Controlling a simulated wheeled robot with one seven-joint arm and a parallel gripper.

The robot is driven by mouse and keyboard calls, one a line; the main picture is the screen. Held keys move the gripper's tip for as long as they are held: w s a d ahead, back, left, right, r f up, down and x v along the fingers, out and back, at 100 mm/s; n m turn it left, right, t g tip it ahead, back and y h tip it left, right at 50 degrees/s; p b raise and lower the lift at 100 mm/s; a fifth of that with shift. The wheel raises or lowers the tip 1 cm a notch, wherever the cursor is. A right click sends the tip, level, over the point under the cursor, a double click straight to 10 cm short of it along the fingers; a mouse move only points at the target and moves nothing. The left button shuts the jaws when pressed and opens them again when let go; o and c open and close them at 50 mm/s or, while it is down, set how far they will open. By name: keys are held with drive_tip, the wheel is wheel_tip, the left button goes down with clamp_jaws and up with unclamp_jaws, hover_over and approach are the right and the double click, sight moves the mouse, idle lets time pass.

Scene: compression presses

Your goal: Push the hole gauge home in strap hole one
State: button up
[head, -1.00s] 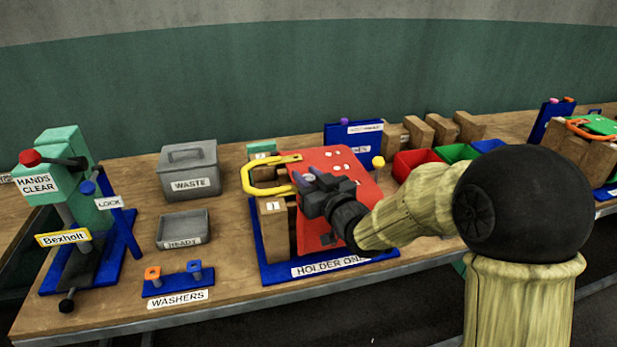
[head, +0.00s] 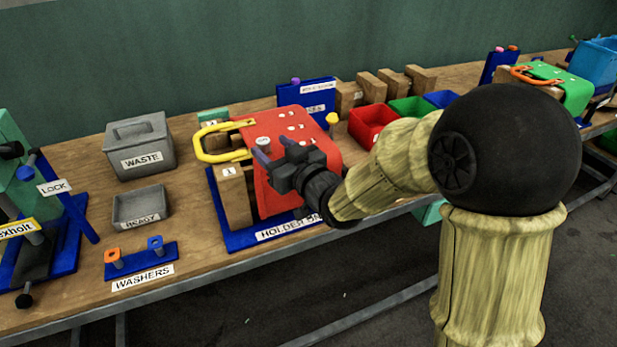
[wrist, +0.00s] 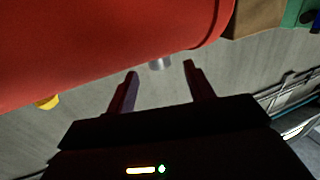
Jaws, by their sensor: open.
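A red case (head: 315,143) with a yellow strap or handle (head: 205,152) at its left side stands in the blue Holder One (head: 232,238). My gripper (head: 273,150) overlaps the front of the case in the head view. In the wrist view my gripper (wrist: 160,70) is open, its two fingers apart. No strap hole can be made out clearly.
A wooden block marked 1 (head: 236,203) stands left of the case. A yellow knob (head: 332,118) and a purple-topped blue stand (head: 305,97) are behind it. A red bin (head: 371,128) stands right; the waste box (head: 139,150) and washers stand (head: 142,262) are left.

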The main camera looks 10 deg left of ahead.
drive_tip(key=b+v, duration=0.4)
drive_tip(key=v, duration=0.9)
drive_tip(key=shift+b, duration=0.35)
drive_tip(key=w+d+f+m+g+h, duration=0.25)
drive_tip(key=d+f+m+h, duration=0.35)
drive_tip(key=d+f+h, duration=0.65)
drive_tip(key=s+d+f+m+g, duration=0.3)
drive_tip(key=s+d+f+g, duration=0.5)
drive_tip(key=s, duration=0.3)
wheel_tip(320, 180, up, 21)
drive_tip(key=p, duration=2.1)
drive_tip(key=shift+d+f+t+h, duration=0.15)
drive_tip(key=shift+d+t+h, duration=0.05)
drive_tip(key=shift+t+h, duration=0.2)
